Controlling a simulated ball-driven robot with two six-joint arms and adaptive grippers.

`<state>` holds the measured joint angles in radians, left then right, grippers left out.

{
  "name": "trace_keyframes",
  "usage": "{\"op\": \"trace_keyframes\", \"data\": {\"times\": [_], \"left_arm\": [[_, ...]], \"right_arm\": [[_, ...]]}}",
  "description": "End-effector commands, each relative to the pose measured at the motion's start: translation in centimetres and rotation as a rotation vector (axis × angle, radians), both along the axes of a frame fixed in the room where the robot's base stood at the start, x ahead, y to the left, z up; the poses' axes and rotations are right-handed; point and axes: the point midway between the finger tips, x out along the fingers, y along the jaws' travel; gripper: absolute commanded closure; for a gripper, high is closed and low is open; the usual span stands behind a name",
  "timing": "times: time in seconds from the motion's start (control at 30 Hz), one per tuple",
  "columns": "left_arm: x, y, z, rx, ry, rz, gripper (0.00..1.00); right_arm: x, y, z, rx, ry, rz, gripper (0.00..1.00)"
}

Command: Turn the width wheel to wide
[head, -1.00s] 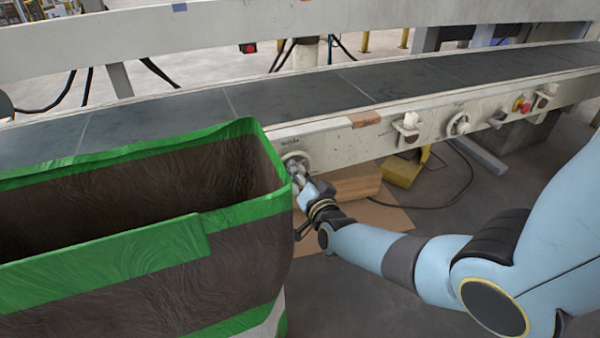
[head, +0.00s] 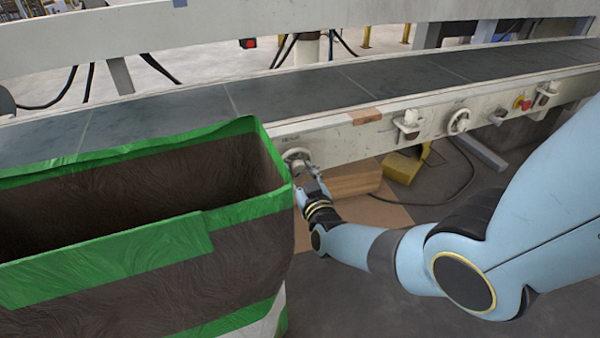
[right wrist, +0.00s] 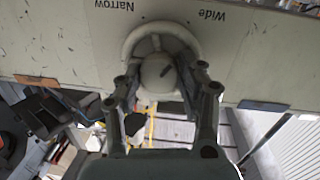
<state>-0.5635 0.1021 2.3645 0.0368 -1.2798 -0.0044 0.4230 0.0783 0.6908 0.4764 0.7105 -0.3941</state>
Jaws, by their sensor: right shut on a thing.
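The width wheel (head: 297,154) is a small cream handwheel on the front side of the conveyor, just right of the big bag's corner. In the right wrist view, the wheel (right wrist: 130,40) has a round hub with a short dark mark. The "Narrow" label (right wrist: 113,5) and "Wide" label (right wrist: 211,15) appear upside down beside it. My right gripper (head: 308,176) is at the wheel; in the wrist view its two fingers (right wrist: 160,78) close on either side of the hub. The fingertips are partly hidden against the wheel. My left gripper is not in view.
A large brown bag with green edges (head: 235,215) stands close left of my right gripper. Farther right along the conveyor (head: 300,95) are another handwheel (head: 458,121) and a red button (head: 522,102). A wooden block (head: 352,180) lies below. The floor at front right is clear.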

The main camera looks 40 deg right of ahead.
Motion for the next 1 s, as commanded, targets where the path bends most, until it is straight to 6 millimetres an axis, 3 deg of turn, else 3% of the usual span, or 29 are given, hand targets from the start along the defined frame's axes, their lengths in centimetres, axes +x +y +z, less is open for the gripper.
{"op": "trace_keyframes", "data": {"times": [0.63, 0.67, 0.7, 0.83, 1.0], "left_arm": [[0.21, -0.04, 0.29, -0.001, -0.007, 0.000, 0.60], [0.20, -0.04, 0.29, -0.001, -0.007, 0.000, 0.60], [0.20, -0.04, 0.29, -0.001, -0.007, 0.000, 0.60], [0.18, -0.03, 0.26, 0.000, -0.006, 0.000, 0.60], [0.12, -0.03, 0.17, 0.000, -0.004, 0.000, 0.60]], "right_arm": [[-0.12, 0.14, -0.27, -0.051, 0.019, 0.002, 0.93], [-0.12, 0.14, -0.27, -0.051, 0.019, 0.002, 0.60], [-0.12, 0.13, -0.26, -0.051, 0.019, 0.002, 0.54], [-0.08, 0.09, -0.18, -0.050, 0.017, 0.002, 0.38], [-0.04, 0.04, -0.11, -0.051, 0.015, 0.001, 0.37]]}}
